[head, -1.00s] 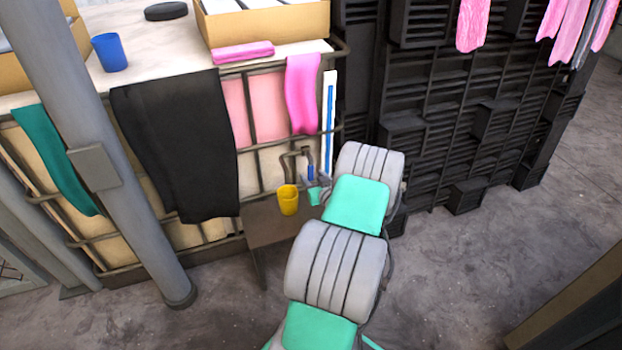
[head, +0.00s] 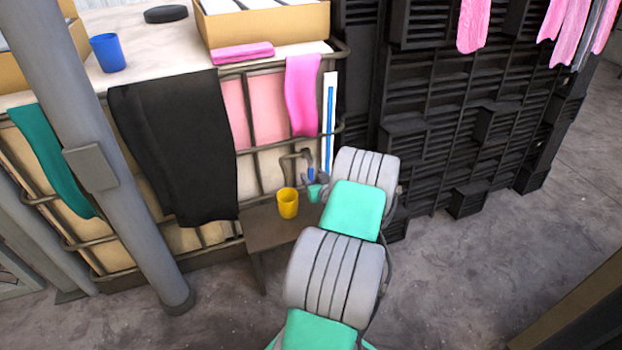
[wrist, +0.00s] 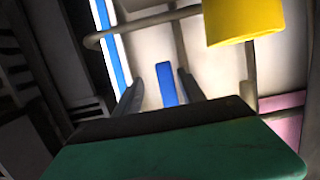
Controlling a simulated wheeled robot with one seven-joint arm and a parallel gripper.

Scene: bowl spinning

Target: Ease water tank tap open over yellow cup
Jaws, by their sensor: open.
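The yellow cup (head: 288,203) stands upright on a small brown bench in front of the water tank (head: 258,130). It also shows at the upper right of the wrist view (wrist: 242,20). The tap's dark bent pipe (head: 295,154) comes out of the tank above and behind the cup. Its blue handle (head: 310,173) is just right of the cup. My gripper (head: 316,175) is at the handle, right of the cup. In the wrist view my gripper (wrist: 160,84) is open, with the blue handle (wrist: 166,86) seen between its two fingers. Whether either finger touches it cannot be told.
The brown bench (head: 262,232) sits below the tap. A black cloth (head: 185,150) and a pink cloth (head: 303,95) hang on the tank's frame. A blue cup (head: 108,53) stands on top of the tank. Black crates (head: 450,130) are stacked at the right. A grey post (head: 110,170) stands at the left.

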